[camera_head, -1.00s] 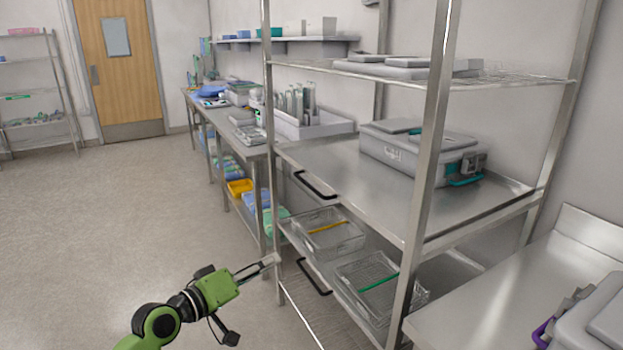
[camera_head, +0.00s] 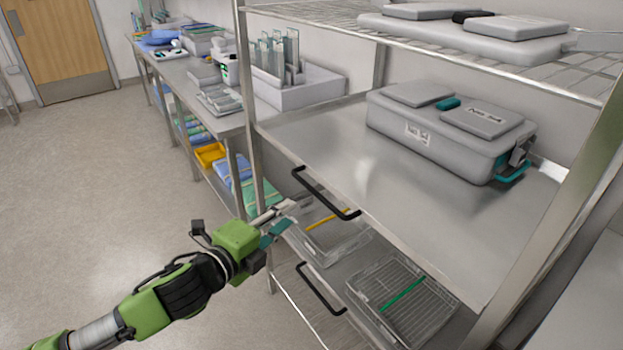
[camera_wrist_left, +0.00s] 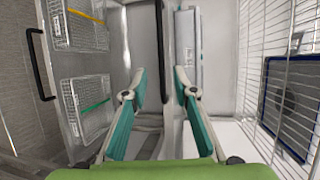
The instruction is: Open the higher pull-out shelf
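The higher pull-out shelf (camera_head: 330,150) is a flat metal tray in the rack, with a black bar handle (camera_head: 325,193) on its front edge. A grey lidded case (camera_head: 440,135) sits on it. The lower shelf has its own black handle (camera_head: 318,290), which also shows in the left wrist view (camera_wrist_left: 40,63). My left gripper (camera_head: 284,216) is just left of and slightly below the higher handle, apart from it. In the left wrist view its teal-padded fingers (camera_wrist_left: 160,95) are spread, with no object held between them. My right gripper is out of view.
Wire baskets with a yellow strip (camera_head: 328,235) and a green strip (camera_head: 400,295) sit on the lower shelf. Rack posts (camera_head: 245,100) stand at the corners. A side table (camera_head: 205,105) adjoins at the left. The floor (camera_head: 80,210) at left is clear.

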